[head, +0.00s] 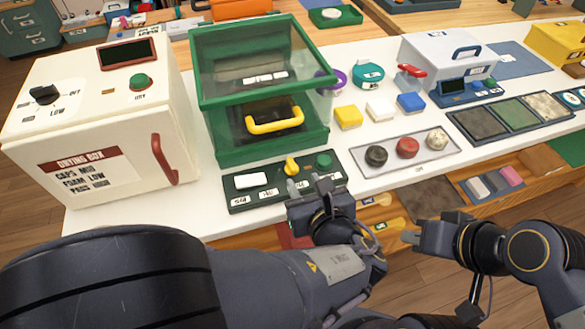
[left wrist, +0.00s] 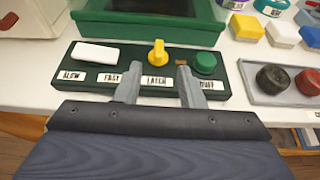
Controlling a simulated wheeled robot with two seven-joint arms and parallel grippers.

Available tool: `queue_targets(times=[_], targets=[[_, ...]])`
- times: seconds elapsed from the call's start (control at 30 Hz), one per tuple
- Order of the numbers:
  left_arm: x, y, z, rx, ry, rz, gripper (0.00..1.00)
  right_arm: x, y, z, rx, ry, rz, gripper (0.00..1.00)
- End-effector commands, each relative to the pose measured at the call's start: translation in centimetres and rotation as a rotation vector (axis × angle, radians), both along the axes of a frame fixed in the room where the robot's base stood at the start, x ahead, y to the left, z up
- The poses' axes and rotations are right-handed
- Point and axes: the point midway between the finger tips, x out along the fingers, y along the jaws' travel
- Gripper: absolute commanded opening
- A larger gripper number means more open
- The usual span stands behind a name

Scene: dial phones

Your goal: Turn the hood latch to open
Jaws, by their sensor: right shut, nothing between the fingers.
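The hood is a green-framed clear box (head: 262,85) with a yellow handle (head: 275,121) on its front. A dark green control panel (head: 236,207) lies in front of it, with a white rocker (head: 251,180), a yellow latch knob (head: 291,166) and a green button (head: 324,160). In the left wrist view the yellow knob (left wrist: 157,52) stands above the LATCH label (left wrist: 157,81), its pointer upright. My left gripper (head: 306,187) is open and empty at the panel's front edge, its fingers (left wrist: 158,84) apart and short of the knob. My right gripper (head: 416,236) is shut, away to the right.
A white drying box (head: 100,120) stands left of the hood. A grey tray (head: 420,164) with black, red and cream knobs lies right of the panel. Yellow, white and blue blocks (head: 380,109) sit behind it. Open drawers lie below the table's front edge.

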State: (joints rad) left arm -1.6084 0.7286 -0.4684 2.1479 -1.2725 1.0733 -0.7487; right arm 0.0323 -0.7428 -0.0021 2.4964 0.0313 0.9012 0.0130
Motion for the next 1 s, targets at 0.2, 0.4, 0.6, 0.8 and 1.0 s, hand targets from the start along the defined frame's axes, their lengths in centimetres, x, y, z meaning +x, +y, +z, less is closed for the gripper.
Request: queue_targets(times=[0.2, 0.4, 0.6, 0.8, 1.0], targets=[[3.2, 1.2, -1.5, -0.001, 0.003, 0.008, 0.35, 0.0, 0.0, -0.6, 0.000, 0.000, 0.000, 0.00], [5.4, 1.9, -2.4, -0.003, 0.002, 0.006, 0.35, 0.0, 0.0, -1.0, 0.000, 0.000, 0.000, 0.00], [6.1, 2.1, -2.6, -0.006, 0.003, 0.005, 0.35, 0.0, 0.0, -1.0, 0.000, 0.000, 0.000, 0.00], [6.0, 2.1, -2.6, -0.006, 0.003, 0.005, 0.33, 0.0, 0.0, -1.0, 0.000, 0.000, 0.000, 0.00], [6.0, 2.1, -2.6, -0.006, 0.003, 0.005, 0.07, 0.0, 0.0, -1.0, 0.000, 0.000, 0.000, 0.00]])
